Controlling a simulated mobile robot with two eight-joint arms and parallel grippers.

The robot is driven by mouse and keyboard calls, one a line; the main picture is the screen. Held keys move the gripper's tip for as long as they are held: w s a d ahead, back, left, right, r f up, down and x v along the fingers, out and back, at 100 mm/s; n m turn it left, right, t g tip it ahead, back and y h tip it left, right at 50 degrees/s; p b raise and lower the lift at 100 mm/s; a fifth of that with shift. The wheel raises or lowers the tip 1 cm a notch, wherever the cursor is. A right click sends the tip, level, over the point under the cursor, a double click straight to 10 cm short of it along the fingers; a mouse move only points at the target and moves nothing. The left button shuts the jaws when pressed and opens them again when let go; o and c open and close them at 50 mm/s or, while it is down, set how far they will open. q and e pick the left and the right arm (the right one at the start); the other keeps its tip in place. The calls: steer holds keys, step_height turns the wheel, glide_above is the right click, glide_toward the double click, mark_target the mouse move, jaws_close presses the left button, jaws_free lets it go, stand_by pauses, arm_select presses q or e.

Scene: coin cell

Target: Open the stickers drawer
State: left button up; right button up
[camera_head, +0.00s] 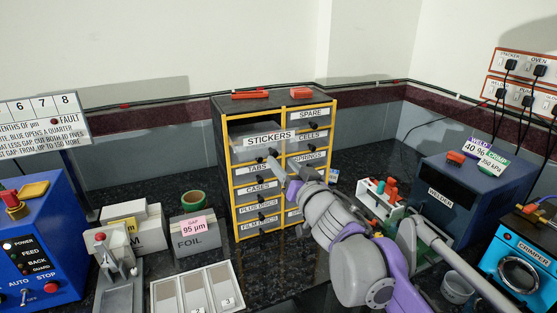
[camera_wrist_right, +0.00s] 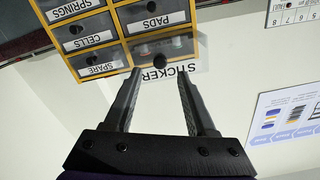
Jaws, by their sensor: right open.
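The drawer cabinet (camera_head: 266,103) has yellow frames and labelled drawers. The STICKERS drawer (camera_head: 270,137) is at its upper left. It appears pulled out towards me: its label looks larger than the others, and a grey space shows behind it. My right gripper (camera_head: 276,170) is in front of the cabinet, just below that label. In the right wrist view, which is upside down, the open fingers (camera_wrist_right: 158,74) stand on either side of the STICKERS label (camera_wrist_right: 178,69), with a dark knob (camera_wrist_right: 160,62) just beyond the tips. Contact cannot be told. My left gripper is not in view.
A FOIL box (camera_head: 194,240), green tape roll (camera_head: 193,199) and grey tray (camera_head: 194,292) are on the left. A blue welder (camera_head: 450,190) and a holder with red-handled tools (camera_head: 380,202) are on the right.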

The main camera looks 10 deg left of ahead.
steer(key=v, duration=0.6)
steer(key=s+d+f+m+g+h+p, duration=0.1)
steer(key=s+d+f+h, duration=0.25)
steer(key=d, duration=0.35)
steer(key=s+d+f+m+g+h+p, duration=0.1)
steer(key=s+d+f+m+h, duration=0.15)
steer(key=d+f, duration=0.35)
steer(key=s+d+f+m+h+p, duration=0.1)
steer(key=s+d+f+h, duration=0.25)
steer(key=d, duration=0.45)
steer(key=s+d+f+g+p, duration=0.1)
steer(key=s+d+f+g, duration=0.1)
steer(key=s+f, duration=0.5)
steer(key=s+d+f+n+g+p, duration=0.1)
steer(key=s+f+g, duration=0.4)
steer(key=s+f, duration=0.3)
steer(key=s, duration=0.2)
steer(key=shift+s+d+g, duration=0.3)
steer(key=shift+s+d, duration=0.1)
